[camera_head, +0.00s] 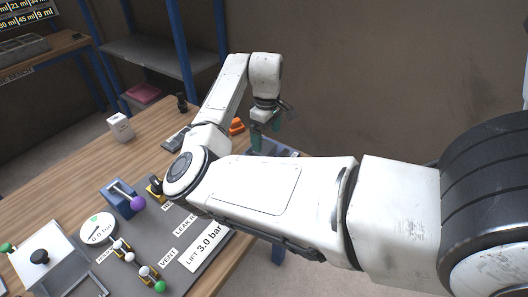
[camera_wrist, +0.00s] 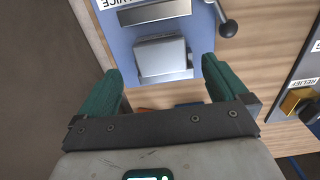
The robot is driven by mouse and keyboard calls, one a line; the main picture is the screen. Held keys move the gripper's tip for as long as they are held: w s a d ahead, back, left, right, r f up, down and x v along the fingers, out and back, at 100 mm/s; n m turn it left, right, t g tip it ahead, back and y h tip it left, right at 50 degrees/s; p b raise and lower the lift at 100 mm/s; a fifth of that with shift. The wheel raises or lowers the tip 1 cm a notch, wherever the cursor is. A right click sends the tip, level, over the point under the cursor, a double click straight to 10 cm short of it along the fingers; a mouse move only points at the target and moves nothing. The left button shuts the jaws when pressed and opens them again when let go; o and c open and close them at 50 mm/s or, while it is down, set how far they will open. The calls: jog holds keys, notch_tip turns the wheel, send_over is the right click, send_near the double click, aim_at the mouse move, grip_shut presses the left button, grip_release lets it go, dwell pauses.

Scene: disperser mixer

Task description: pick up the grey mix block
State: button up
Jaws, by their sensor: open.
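A grey block (camera_wrist: 163,58), which looks like the grey mix block, sits on a blue panel (camera_wrist: 120,43) in the wrist view. It lies ahead of my gripper (camera_wrist: 161,72), between the lines of the two teal fingers. The fingers are apart and the gripper is empty; I cannot tell how far above the block they are. In the head view my gripper (camera_head: 266,138) hangs fingers down over the far right part of the table, and the block is hidden there behind my arm.
A grey plate (camera_wrist: 155,11) and a lever with a dark knob (camera_wrist: 228,28) are beyond the block. An orange object (camera_head: 236,126) is left of the gripper.

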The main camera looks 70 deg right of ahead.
aim_at(265, 147)
jog(key=shift+w+f+p, duration=0.2)
jog(key=shift+f+p, duration=0.15)
jog(key=shift+f, duration=1.95)
jog(key=c, duration=1.3)
